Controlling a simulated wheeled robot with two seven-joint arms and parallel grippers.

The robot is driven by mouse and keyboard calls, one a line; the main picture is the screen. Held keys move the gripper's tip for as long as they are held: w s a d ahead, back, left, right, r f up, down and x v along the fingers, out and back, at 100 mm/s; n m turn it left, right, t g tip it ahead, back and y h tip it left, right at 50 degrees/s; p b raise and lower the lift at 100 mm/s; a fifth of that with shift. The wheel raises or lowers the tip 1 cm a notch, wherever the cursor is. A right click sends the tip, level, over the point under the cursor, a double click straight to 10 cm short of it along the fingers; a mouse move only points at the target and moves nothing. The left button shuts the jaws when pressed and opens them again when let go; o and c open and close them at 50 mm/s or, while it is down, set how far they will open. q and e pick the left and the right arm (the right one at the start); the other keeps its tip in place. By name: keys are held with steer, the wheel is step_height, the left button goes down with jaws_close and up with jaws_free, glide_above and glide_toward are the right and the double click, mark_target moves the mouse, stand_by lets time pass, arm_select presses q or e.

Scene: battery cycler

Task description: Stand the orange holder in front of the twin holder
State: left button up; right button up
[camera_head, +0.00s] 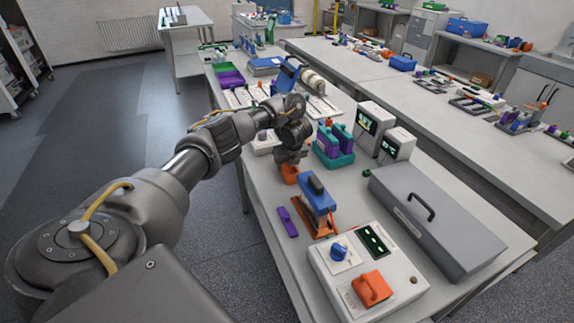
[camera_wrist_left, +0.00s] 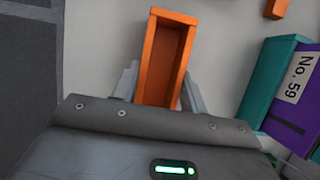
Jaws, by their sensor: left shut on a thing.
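The orange holder (camera_head: 290,174) is a small, open, empty box. My left gripper (camera_head: 291,160) is shut on it; in the left wrist view the holder (camera_wrist_left: 165,60) sits between the two fingers (camera_wrist_left: 157,92). I cannot tell whether its base touches the table. The twin holder (camera_head: 333,158) is teal and stands just right of the gripper in the head view, with two purple and green blocks upright in it. In the left wrist view the teal holder (camera_wrist_left: 268,77) shows at the right edge, with a purple block labelled "No. 59". My right gripper is not in view.
A blue block (camera_head: 317,194) in an orange stand is close in front, with a purple piece (camera_head: 287,222) beside it. A white control box (camera_head: 366,270) and a long grey case (camera_head: 435,218) fill the near table. Two screen units (camera_head: 376,128) stand behind the twin holder.

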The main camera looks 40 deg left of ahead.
arm_select(q)
steer(key=o, duration=0.8)
steer(key=shift+o, duration=1.7)
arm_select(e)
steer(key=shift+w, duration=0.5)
arm_select(q)
steer(key=shift+r+p, duration=0.35)
steer(key=shift+p, duration=0.05)
steer(key=p+v, duration=0.8)
steer(key=v, duration=0.3)
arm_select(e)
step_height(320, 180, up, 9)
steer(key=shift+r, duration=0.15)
arm_select(q)
steer(key=shift+s+d, duration=0.15)
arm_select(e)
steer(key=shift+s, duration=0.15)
